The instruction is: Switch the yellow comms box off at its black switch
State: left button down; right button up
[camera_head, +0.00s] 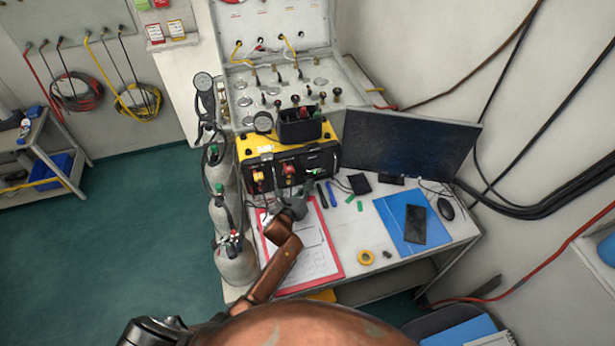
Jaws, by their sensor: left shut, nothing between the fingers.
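The yellow comms box (257,141) stands on the white table, below the air panel with its gauges and valves. Its dark front carries a yellow knob, a red part and a small green spot. I cannot make out the black switch for certain at this size. My left gripper (297,199) is shut and empty, just in front of the box's lower front, above the top of a red clipboard (335,262). I cannot tell whether its fingertips touch the box. My right gripper does not show.
Gas cylinders (235,262) with regulators stand left of the table. A black monitor (408,145) stands right of the box. A blue folder with a phone (414,224), a mouse (446,208) and yellow tape (366,257) lie on the table.

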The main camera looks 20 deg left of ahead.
aim_at(313, 202)
pick_arm(q)
jog(key=shift+w, duration=0.1)
jog(key=shift+w+a, duration=0.25)
dwell(0.3)
jog(key=shift+r, duration=0.1)
jog(key=shift+w+a, duration=0.2)
jog(key=shift+w, duration=0.05)
dwell(0.7)
jog(key=shift+s+d, duration=0.1)
jog(key=shift+s+d, duration=0.35)
jog(key=shift+s, duration=0.15)
jog(key=shift+s+d+f, duration=0.25)
jog(key=shift+s+d, duration=0.3)
jog(key=shift+s, duration=0.25)
jog(key=shift+s+d+f, duration=0.1)
jog(key=shift+s+d, duration=0.35)
jog(key=shift+s, duration=0.2)
jog(key=shift+s+d+f, duration=0.1)
jog(key=shift+s+d, duration=0.3)
jog(key=shift+s, duration=0.25)
